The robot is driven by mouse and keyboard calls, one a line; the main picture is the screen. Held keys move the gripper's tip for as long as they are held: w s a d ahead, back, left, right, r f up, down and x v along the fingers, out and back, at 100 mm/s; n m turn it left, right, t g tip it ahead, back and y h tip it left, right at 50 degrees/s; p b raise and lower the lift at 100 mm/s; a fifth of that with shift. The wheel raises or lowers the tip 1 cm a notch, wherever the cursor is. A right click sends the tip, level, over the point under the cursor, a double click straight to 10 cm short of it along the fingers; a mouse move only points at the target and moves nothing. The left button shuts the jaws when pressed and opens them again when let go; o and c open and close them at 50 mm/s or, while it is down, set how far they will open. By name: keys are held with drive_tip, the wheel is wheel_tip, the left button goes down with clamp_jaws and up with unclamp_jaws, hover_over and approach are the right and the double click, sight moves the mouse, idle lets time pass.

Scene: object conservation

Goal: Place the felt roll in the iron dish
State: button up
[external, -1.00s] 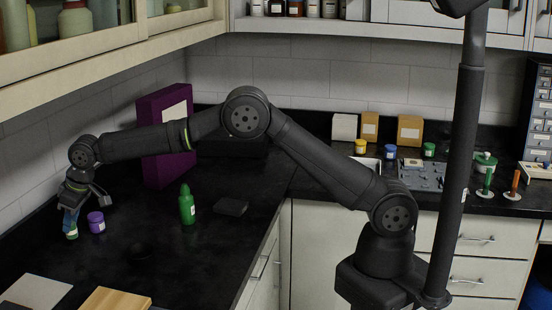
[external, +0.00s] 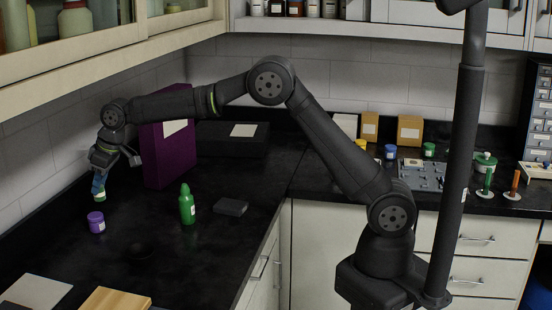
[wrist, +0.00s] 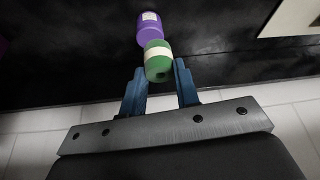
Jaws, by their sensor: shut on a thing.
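My gripper (external: 98,176) is shut on a small green cylinder with a pale band, which looks like the felt roll (external: 100,195). It hangs above the black counter at the left. In the wrist view the roll (wrist: 158,62) sits between the blue fingertips (wrist: 160,80), with a dark spot on its near end. A faint dark round shape on the counter, perhaps the iron dish (external: 141,250), lies to the right and nearer the camera; its rim is hard to make out against the black surface.
A purple jar (external: 96,222) stands just below the held roll in the external view. A green bottle (external: 187,205), a dark flat block (external: 231,207) and a tall purple box (external: 168,150) stand to the right. A wooden board (external: 115,300) and grey sheet (external: 38,291) lie in front.

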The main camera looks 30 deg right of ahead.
drive_tip(key=s+d+r, duration=0.1)
drive_tip(key=s+d, duration=0.1)
drive_tip(key=s, duration=0.8)
drive_tip(key=n, duration=0.1)
hover_over(141, 256)
drive_tip(key=s, duration=0.2)
drive_tip(key=f, duration=0.1)
drive_tip(key=shift+w+d+f, duration=0.1)
drive_tip(key=shift+f, duration=2.45)
drive_tip(key=shift+w+d+f, duration=0.1)
drive_tip(key=shift+f, duration=2.4)
drive_tip(key=o, duration=1)
drive_tip(key=shift+r, duration=0.1)
